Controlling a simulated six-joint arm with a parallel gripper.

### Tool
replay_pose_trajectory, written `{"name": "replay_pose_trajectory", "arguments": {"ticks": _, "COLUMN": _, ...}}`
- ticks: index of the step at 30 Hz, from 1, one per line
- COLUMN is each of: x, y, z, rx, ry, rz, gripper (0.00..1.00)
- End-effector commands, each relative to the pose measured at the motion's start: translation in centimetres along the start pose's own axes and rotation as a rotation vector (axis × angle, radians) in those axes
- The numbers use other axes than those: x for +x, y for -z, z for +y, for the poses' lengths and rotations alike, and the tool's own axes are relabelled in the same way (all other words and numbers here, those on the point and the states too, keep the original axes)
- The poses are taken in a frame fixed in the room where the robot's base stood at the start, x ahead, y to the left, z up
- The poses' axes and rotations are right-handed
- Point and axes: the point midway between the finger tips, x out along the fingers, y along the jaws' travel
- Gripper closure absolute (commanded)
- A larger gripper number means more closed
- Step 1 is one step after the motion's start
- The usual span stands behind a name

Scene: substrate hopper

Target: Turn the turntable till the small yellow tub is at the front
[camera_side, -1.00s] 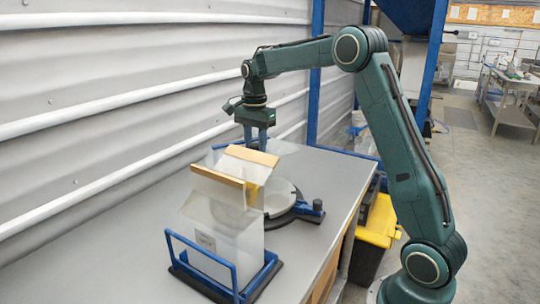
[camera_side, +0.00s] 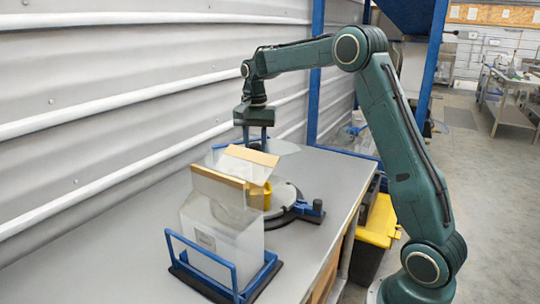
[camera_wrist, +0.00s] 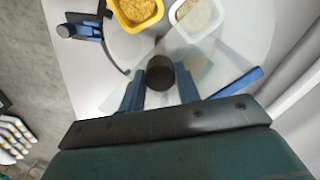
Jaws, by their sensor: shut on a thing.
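The yellow tub (camera_side: 262,196) is on the grey turntable (camera_side: 285,196), partly hidden behind a translucent container in the side view. In the wrist view the yellow tub (camera_wrist: 138,12) is at the top, cut by the edge, and holds yellow grains. My gripper (camera_side: 255,142) is over the far part of the turntable, its fingertips partly hidden. In the wrist view my gripper (camera_wrist: 158,88) has its blue fingers on both sides of a dark round knob (camera_wrist: 160,74), shut on it.
A white tub (camera_wrist: 196,17) with pale contents sits right of the yellow one. A blue fitting with a black knob (camera_side: 312,208) is at the turntable's right edge. The translucent container (camera_side: 222,235) stands in a blue frame in front. Bench is clear at left.

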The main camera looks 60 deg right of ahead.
Motion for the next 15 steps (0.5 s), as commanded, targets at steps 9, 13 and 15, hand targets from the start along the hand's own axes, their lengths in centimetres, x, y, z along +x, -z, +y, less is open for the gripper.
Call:
{"name": "replay_pose_trajectory", "arguments": {"ticks": 9, "x": 0.01, "y": -0.02, "z": 0.00, "rx": -0.246, "ry": 0.000, "rz": -0.001, "gripper": 0.82}}
{"name": "replay_pose_trajectory", "arguments": {"ticks": 13, "x": 0.01, "y": -0.02, "z": 0.00, "rx": -0.316, "ry": 0.000, "rz": -0.001, "gripper": 0.82}}
{"name": "replay_pose_trajectory", "arguments": {"ticks": 15, "x": 0.01, "y": -0.02, "z": 0.00, "rx": -0.333, "ry": 0.000, "rz": -0.001, "gripper": 0.82}}
